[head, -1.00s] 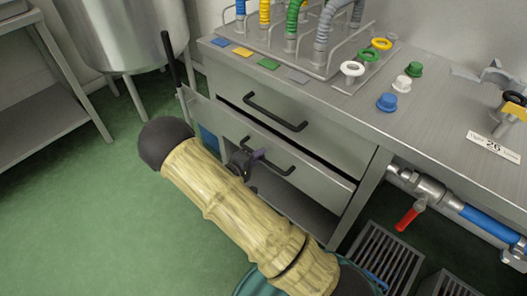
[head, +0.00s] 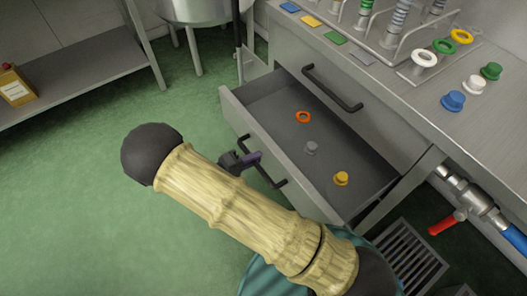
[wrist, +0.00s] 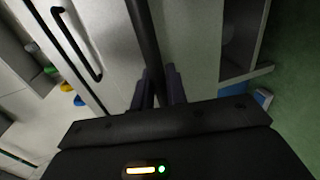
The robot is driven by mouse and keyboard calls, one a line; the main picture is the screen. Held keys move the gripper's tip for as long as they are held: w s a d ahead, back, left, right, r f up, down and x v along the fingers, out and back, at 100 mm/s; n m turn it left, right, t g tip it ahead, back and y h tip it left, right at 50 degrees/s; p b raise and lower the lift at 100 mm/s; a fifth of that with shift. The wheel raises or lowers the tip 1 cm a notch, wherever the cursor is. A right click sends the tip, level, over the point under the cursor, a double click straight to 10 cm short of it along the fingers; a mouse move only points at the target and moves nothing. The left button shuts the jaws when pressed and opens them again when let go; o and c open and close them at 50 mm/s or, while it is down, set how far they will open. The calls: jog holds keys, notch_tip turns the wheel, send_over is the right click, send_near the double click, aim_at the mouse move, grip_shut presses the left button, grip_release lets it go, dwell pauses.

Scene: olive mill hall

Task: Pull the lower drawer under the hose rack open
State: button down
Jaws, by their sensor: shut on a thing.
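The lower drawer (head: 296,122) under the hose rack (head: 408,35) stands well open in the head view. Inside it lie an orange ring (head: 303,117), a grey plug (head: 311,148) and a yellow plug (head: 341,178). My gripper (head: 240,162) is shut on the drawer's black bar handle (head: 268,172). In the wrist view the handle (wrist: 146,40) runs between the two fingers (wrist: 158,88). My arm hides part of the floor in front of the drawer. The upper drawer (head: 355,118), with its own black handle (head: 331,88), is closed.
Blue (head: 453,101), white (head: 474,85) and green plugs (head: 491,71) stand on the worktop. A red-handled valve (head: 447,222) and floor grates (head: 410,250) lie at right. A metal shelf (head: 75,70) is at left. Green floor between is clear.

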jog(key=shift+s+a, duration=0.15)
jog(key=shift+a, duration=0.05)
jog(key=c, duration=1.5)
grip_release()
jog(key=p+v, duration=0.2)
jog(key=v, duration=1.5)
jog(key=shift+a, duration=0.15)
